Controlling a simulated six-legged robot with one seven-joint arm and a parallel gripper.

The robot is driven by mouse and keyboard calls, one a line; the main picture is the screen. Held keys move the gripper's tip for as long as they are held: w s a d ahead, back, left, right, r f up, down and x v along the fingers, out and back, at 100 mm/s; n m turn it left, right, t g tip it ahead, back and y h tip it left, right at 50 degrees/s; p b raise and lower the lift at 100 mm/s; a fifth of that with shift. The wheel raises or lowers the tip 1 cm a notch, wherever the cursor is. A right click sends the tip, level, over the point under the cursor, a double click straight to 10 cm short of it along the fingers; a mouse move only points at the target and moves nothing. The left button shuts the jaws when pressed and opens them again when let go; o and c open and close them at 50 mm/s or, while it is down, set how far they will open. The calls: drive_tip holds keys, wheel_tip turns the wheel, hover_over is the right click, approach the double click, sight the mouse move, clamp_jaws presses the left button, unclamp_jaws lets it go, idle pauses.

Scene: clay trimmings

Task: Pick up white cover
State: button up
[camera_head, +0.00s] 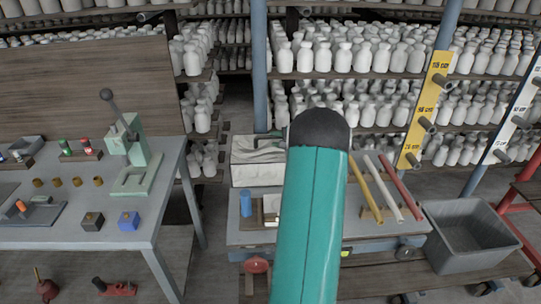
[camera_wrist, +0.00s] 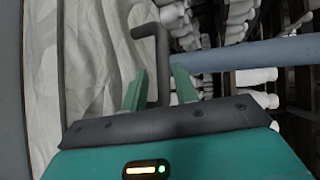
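The white cover (camera_head: 256,144), pale and crumpled on top, lies over a box on the grey bench in the head view, left of my teal arm link. In the wrist view, the cover (camera_wrist: 90,80) fills the left side as a wrinkled cream surface. A dark bent handle (camera_wrist: 163,60) stands out by its right edge. My gripper (camera_wrist: 160,72) has its two green fingers apart, with part of the handle seen between them; I cannot tell whether they touch it.
A blue cylinder (camera_head: 246,203) stands in front of the box. Coloured rods (camera_head: 388,190) lie right of my arm, and a grey bin (camera_head: 468,235) stands farther right. A table with a green press (camera_head: 133,150) is at left. Shelves of white bottles fill the back.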

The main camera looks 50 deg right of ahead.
drive_tip(key=x, duration=0.5)
drive_tip(key=shift+w, duration=0.3)
drive_tip(key=shift+r, duration=0.1)
clamp_jaws()
